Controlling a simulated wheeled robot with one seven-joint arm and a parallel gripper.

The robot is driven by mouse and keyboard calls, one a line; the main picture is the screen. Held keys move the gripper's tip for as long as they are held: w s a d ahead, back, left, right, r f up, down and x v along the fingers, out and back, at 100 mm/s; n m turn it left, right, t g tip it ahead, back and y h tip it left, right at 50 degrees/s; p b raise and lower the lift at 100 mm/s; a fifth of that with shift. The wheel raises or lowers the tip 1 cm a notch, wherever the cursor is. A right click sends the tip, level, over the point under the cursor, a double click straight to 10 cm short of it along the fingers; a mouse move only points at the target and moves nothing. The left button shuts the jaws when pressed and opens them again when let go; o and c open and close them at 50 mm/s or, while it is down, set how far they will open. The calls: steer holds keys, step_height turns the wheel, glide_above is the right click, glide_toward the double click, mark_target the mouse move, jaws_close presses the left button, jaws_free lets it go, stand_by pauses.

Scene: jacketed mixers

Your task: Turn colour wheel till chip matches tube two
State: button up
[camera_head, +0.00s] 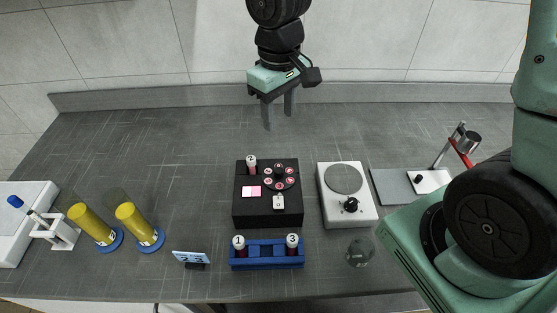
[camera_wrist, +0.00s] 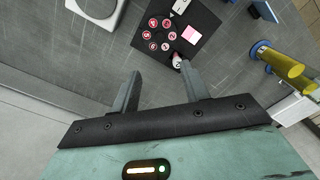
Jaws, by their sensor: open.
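The black comparator box (camera_head: 250,215) stands mid-bench. On its top right is the dark colour wheel (camera_head: 279,170) with several red-pink numbered spots; it also shows in the wrist view (camera_wrist: 158,37). A pale pink square chip (camera_head: 251,191) lies left of the wheel, also in the wrist view (camera_wrist: 190,33). A white-capped tube with dark pink contents (camera_head: 252,165) stands at the box's back left; its cap appears to read 2 in the wrist view (camera_wrist: 177,61). My gripper (camera_head: 278,120) is open and empty, above and behind the box, touching nothing.
A blue rack (camera_head: 267,265) with two capped tubes stands in front of the box. A white plate device (camera_head: 365,213) with a black knob is close on its right. Two yellow cylinders (camera_head: 92,223) stand left, a clamp stand (camera_head: 440,158) right. The bench behind the box is clear.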

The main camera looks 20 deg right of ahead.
mark_target(279, 170)
step_height(279, 170, down, 17)
steer(key=shift+w+f+p, duration=0.1)
steer(key=shift+f+p, duration=0.1)
steer(key=shift+p, duration=0.4)
steer(key=c, duration=1)
